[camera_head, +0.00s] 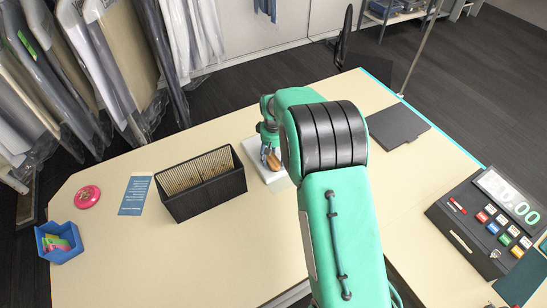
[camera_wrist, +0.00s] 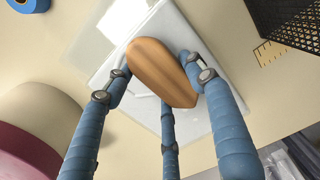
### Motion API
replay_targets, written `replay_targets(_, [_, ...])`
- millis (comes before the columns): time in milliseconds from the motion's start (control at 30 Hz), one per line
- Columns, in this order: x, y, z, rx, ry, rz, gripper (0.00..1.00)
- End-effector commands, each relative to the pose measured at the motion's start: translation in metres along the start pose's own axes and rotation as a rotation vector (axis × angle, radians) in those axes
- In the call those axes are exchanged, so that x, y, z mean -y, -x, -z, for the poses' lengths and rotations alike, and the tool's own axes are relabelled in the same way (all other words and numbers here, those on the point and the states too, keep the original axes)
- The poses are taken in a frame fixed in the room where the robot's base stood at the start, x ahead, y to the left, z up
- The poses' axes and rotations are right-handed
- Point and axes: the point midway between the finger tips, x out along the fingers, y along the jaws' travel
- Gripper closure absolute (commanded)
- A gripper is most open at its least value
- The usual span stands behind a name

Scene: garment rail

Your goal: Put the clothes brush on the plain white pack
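The clothes brush (camera_wrist: 163,72) has an oval, orange-brown wooden back. In the wrist view it lies between the blue fingers of my gripper (camera_wrist: 155,72), which appear closed against its sides. In the head view the brush (camera_head: 273,161) shows below my gripper (camera_head: 268,152). The plain white pack (camera_wrist: 143,38) is a flat white rectangle on the table, directly under the brush. In the head view the pack (camera_head: 252,153) is partly hidden by my arm. I cannot tell whether the brush touches the pack; its bristles are hidden.
A black card box (camera_head: 205,196) stands left of the pack. Farther left are a blue leaflet (camera_head: 136,195), a pink round thing (camera_head: 87,196) and a blue bin (camera_head: 59,242). A dark flat pad (camera_head: 397,126) and a till (camera_head: 490,225) are at right. The front table area is clear.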

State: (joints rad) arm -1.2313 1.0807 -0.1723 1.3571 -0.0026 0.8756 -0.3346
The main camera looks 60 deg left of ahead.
Motion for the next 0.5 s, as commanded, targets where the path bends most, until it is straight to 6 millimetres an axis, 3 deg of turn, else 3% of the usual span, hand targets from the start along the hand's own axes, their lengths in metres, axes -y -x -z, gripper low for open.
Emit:
replay_targets(100, [0.0001, 0.0, -0.0002, 0.0, 0.0, 0.0, 0.27])
replay_targets(500, [0.0001, 0.0028, -0.0001, 0.0, 0.0, 0.0, 0.27])
